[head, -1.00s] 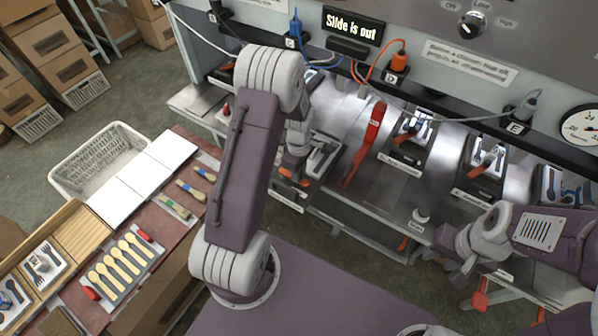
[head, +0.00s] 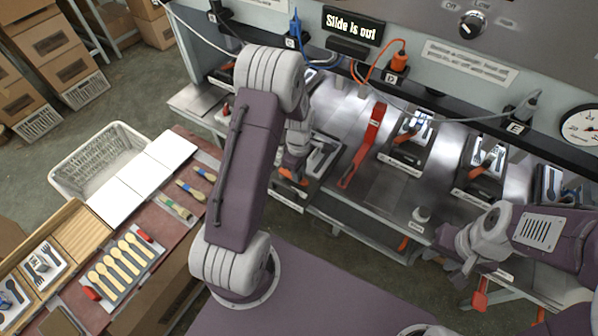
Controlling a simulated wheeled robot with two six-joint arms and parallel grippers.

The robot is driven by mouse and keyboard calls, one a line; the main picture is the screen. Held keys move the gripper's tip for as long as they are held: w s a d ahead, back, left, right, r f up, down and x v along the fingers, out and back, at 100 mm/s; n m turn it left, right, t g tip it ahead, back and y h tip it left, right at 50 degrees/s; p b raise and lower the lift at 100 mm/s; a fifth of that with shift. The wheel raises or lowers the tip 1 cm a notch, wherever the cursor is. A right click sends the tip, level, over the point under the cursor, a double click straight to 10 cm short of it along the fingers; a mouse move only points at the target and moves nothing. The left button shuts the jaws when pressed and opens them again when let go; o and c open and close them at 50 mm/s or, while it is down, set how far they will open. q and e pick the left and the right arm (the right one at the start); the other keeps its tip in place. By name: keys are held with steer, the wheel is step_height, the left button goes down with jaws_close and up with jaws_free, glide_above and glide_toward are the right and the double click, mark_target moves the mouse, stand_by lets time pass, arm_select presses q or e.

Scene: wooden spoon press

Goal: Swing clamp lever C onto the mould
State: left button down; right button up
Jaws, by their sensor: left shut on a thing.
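My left gripper (head: 293,168) is partly hidden behind my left arm, low at the front of a press station on the bench. It is shut on what looks like an orange-red lever handle (head: 287,177), but the contact is mostly covered. A dark mould (head: 322,158) with pale spoon- and fork-shaped parts lies just right of the gripper. I cannot read a letter on this station, so I cannot confirm which lever is C. My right gripper (head: 455,266) hangs at the bench's front right, away from the moulds; its fingers look apart and empty.
A long red bar (head: 363,145) lies right of that mould. Further moulds (head: 411,140) and (head: 484,168) stand along the bench. The display (head: 352,25) reads "Slide is out". Left are a white basket (head: 68,178) and a table with wooden spoons (head: 118,262).

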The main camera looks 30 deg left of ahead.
arm_select(q)
steer(key=shift+w+r, duration=0.1)
steer(key=shift+w, duration=0.1)
stand_by(0.4)
steer(key=w+n, duration=0.2)
steer(key=n, duration=0.1)
steer(key=shift+a, duration=0.1)
steer(key=n, duration=0.1)
steer(key=w+n, duration=0.1)
steer(key=n, duration=0.1)
steer(key=shift+w+a, duration=0.2)
steer(key=shift+a, duration=0.1)
steer(key=n, duration=0.1)
steer(key=w+a+n, duration=0.1)
steer(key=n, duration=0.1)
steer(key=shift+w, duration=0.25)
steer(key=shift+w+a+n, duration=0.25)
steer(key=shift+a+n, duration=0.1)
steer(key=shift+n, duration=0.5)
steer(key=shift+w+a+n, duration=0.25)
steer(key=shift+a+n, duration=0.05)
steer(key=shift+n, duration=0.55)
steer(key=c, duration=1.2)
jaws_free()
steer(key=shift+c, duration=0.2)
steer(key=shift+s, duration=0.1)
